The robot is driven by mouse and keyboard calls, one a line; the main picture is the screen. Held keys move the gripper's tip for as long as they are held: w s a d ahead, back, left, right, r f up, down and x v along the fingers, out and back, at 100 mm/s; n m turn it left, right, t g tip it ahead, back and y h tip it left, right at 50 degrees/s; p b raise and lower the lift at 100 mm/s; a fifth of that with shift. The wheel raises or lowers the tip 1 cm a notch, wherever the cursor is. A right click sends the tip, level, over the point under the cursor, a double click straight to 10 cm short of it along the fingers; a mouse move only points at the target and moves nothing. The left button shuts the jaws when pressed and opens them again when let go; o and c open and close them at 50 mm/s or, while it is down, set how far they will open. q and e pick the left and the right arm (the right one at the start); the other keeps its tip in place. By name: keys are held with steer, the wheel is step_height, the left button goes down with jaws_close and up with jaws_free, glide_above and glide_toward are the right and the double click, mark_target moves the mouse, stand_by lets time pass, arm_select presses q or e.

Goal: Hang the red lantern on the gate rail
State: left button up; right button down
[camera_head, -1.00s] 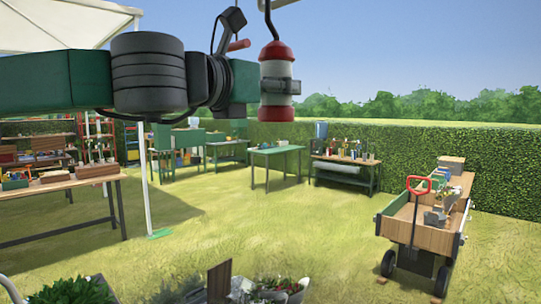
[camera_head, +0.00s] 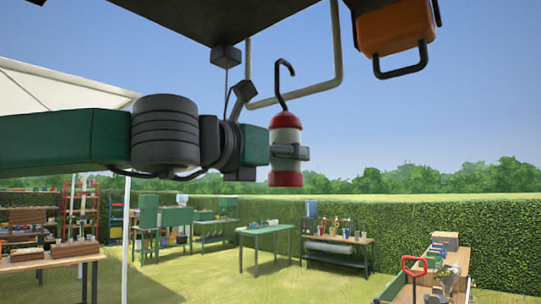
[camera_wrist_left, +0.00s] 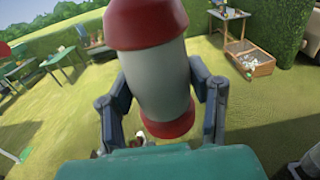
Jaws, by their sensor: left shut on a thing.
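The red lantern (camera_head: 286,135) is a white cylinder with red ends and a dark curved hook on top. It is upright in the head view. My left gripper (camera_head: 291,152) is shut around its middle. In the left wrist view the lantern (camera_wrist_left: 155,80) fills the space between the two fingers of my left gripper (camera_wrist_left: 160,103). The hook overlaps a pale bent bar (camera_head: 338,55) beneath a dark overhead panel; I cannot tell whether they touch. No part is clearly recognisable as the gate rail. My right gripper is not seen.
An orange object (camera_head: 393,28) with a dark handle is at the upper right. A white canopy (camera_head: 60,95) is at left. Tables with tools (camera_head: 340,242) stand along the hedge (camera_head: 420,225). A wooden cart (camera_head: 450,285) is at lower right. Open sky lies right of the lantern.

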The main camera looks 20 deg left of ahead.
arm_select(q)
steer(key=shift+x, duration=0.85)
steer(key=shift+w+d, duration=0.2)
steer(key=shift+w, duration=0.1)
steer(key=shift+w+a+f+b, duration=0.2)
steer(key=shift+w+f, duration=0.15)
steer(key=shift+w, duration=0.15)
steer(key=shift+w+a+f+b, duration=0.15)
steer(key=shift+w+f, duration=0.2)
steer(key=shift+w, duration=0.15)
steer(key=shift+d+f+b, duration=0.1)
steer(key=shift+f+b, duration=0.2)
steer(key=shift+d+f+b, duration=0.45)
steer(key=shift+f+b, duration=0.05)
steer(key=shift+b, duration=0.1)
steer(key=shift+a, duration=0.2)
steer(key=shift+a, duration=0.25)
